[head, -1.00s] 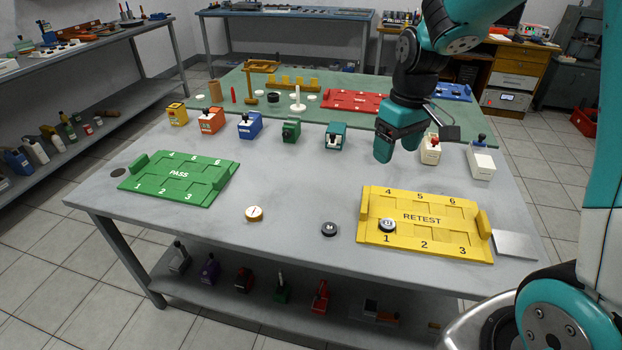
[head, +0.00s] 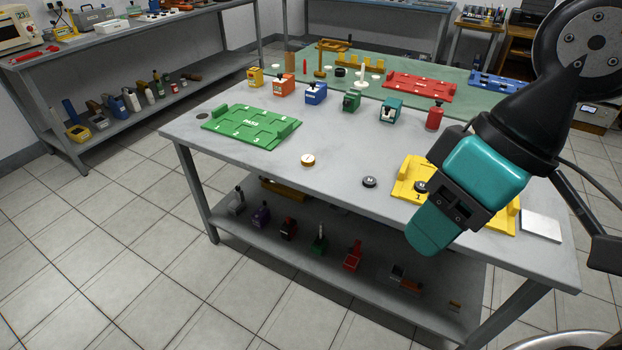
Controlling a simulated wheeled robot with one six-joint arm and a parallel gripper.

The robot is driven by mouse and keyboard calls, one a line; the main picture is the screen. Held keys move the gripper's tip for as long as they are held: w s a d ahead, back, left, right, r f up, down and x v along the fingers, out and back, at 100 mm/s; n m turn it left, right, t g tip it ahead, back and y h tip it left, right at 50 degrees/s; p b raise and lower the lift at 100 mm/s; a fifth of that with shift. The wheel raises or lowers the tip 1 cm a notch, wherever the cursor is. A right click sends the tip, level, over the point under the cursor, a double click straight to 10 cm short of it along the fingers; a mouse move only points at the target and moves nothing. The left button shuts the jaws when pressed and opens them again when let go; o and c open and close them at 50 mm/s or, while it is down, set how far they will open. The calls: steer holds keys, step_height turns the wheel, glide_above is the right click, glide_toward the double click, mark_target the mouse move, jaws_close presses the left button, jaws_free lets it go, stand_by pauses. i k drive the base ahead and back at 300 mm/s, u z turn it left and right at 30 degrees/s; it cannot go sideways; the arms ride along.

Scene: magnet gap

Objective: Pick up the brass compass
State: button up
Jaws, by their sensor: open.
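The brass compass (head: 308,160) is a small round disc with a white face and brass rim. It lies flat on the grey table near the front edge, left of a dark round disc. My gripper (head: 436,228) is teal and black, in the right half of the head view. It is well to the right of the compass and apart from it, and appears nearer to the camera. It is open, and I see nothing held in it. The gap between its fingers is hard to see from this angle.
A dark disc (head: 369,182) lies right of the compass. A green PASS tray (head: 250,140) is at the left; a yellow RETEST tray (head: 408,172) is partly hidden behind my gripper. Several coloured blocks line the back. The table around the compass is clear.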

mark_target(308, 161)
steer(key=u, duration=0.65)
steer(key=i, duration=1.05)
steer(key=z, duration=0.05)
